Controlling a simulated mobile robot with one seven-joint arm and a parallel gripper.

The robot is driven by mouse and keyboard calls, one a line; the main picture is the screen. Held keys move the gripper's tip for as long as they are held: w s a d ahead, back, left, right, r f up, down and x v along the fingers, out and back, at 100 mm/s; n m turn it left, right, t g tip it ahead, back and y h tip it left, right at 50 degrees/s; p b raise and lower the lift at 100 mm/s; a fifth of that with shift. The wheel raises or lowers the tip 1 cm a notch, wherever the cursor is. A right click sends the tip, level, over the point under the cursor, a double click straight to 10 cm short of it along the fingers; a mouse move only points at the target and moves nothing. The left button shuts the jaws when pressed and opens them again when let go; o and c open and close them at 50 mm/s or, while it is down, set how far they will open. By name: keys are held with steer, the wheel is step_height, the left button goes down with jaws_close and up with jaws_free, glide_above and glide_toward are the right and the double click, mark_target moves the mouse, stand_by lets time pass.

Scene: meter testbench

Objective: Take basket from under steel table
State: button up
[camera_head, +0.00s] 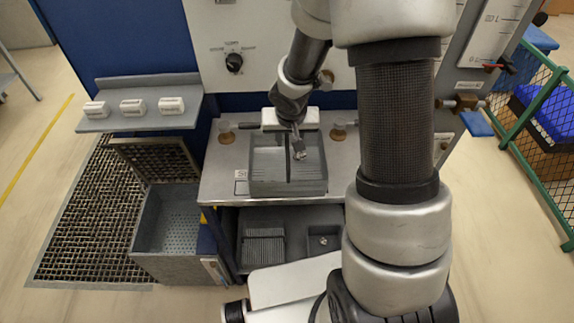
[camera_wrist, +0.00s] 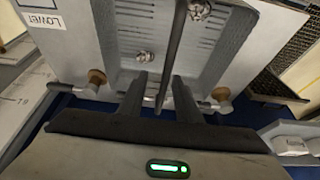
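A grey basket (camera_head: 314,187) with ribbed inner walls stands on top of the steel table (camera_head: 222,176), not under it. A thin dark handle bar crosses its middle. The basket also shows in the wrist view (camera_wrist: 225,42), with round metal fittings inside. My gripper (camera_wrist: 160,78) is over the basket. Its two dark fingers are apart, with the handle bar (camera_wrist: 176,35) running between them and a gap visible on each side. In the head view my wrist hides the back of the basket, and the fingers are hard to make out.
Under the table is a shelf with a ribbed grey part (camera_head: 262,252) and a small box (camera_head: 323,241). A grey open bin (camera_head: 165,240) stands to the left on the floor grate. A side shelf (camera_head: 145,122) holds three white blocks. A green fence (camera_head: 533,160) stands at the right.

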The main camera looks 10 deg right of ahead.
steer(key=f, duration=0.2)
steer(key=w+f+b, duration=0.1)
steer(key=f, duration=0.1)
steer(key=shift+a, duration=0.25)
steer(key=shift+w+f, duration=0.2)
steer(key=shift+f, duration=0.15)
steer(key=shift+d, duration=0.1)
jaws_close()
steer(key=shift+r, duration=0.1)
stand_by(0.6)
